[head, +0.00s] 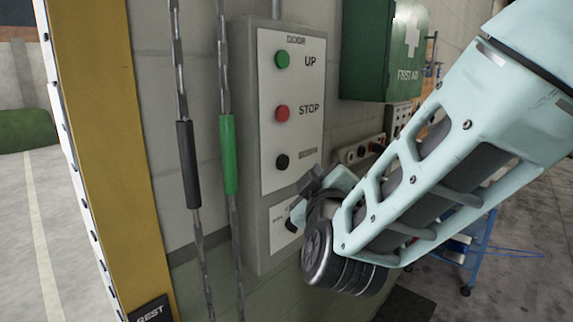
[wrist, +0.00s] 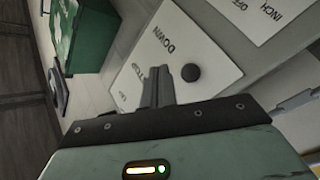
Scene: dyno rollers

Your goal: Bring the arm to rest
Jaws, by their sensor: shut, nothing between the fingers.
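My arm reaches in from the right in the head view. My gripper (head: 312,182) is at the lower right edge of the grey door control box (head: 258,150), partly hidden by my wrist. In the wrist view, the fingers of my gripper (wrist: 158,88) are shut and empty, in front of the white panel (wrist: 212,62). A round black button (wrist: 190,72) beside the word DOWN is just right of the fingertips. I cannot tell whether the fingers touch the panel. In the head view, the box also carries a green UP button (head: 282,60) and a red STOP button (head: 282,113).
Two hanging chains with a black grip (head: 187,150) and a green grip (head: 229,154) are left of the box. A green first aid cabinet (head: 385,55) is on the wall behind my arm. A yellow post (head: 105,130) stands left. A blue cart (head: 475,250) is at the lower right.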

